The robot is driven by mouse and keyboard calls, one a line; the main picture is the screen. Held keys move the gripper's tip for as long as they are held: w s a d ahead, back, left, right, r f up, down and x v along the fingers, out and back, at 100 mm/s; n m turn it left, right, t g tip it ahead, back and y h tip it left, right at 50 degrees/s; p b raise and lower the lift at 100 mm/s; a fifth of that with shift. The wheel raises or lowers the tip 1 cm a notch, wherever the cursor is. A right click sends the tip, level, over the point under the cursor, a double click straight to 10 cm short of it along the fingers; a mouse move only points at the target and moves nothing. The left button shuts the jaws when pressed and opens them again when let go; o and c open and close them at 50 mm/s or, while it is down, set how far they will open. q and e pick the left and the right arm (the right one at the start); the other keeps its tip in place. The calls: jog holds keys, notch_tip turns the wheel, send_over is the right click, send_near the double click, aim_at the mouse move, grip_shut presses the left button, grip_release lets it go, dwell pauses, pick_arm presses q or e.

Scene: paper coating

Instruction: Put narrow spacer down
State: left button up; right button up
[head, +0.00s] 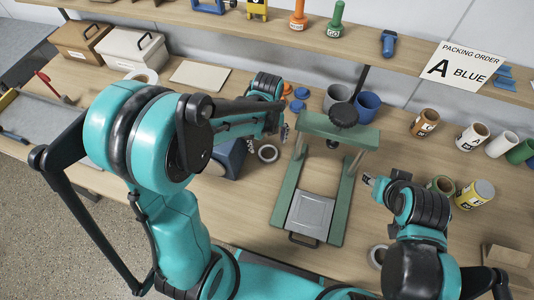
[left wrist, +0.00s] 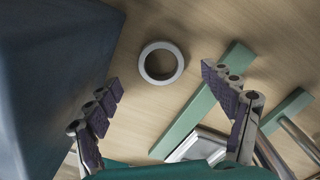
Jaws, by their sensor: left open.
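A narrow grey ring, which looks like the spacer, lies flat on the wooden table left of the green press in the head view (head: 260,155). It also shows in the left wrist view (left wrist: 143,65), apart from both fingers. My left gripper (head: 284,128) is open and empty above the table beside the ring; its spread fingers show in the left wrist view (left wrist: 166,112). My right gripper (head: 371,182) is right of the press, and its finger gap does not show clearly.
The green press (head: 285,189) with a metal plate (head: 310,215) stands close to the ring's right. A dark blue block (head: 229,157) is close on its left. Blue (head: 368,105) and grey (head: 337,96) cups stand behind. Another ring (head: 373,257) lies near the front.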

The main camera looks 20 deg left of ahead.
aim_at(268, 156)
pick_arm(q)
jog(key=f+b, duration=0.1)
jog(key=f, duration=0.3)
jog(key=shift+s+d+b, duration=0.15)
jog(key=shift+d+b, duration=0.05)
jog(key=shift+b, duration=0.2)
jog(key=shift+f, duration=0.4)
jog(key=shift+r, duration=0.1)
jog(key=shift+c, duration=1.1)
jog(key=c, duration=1)
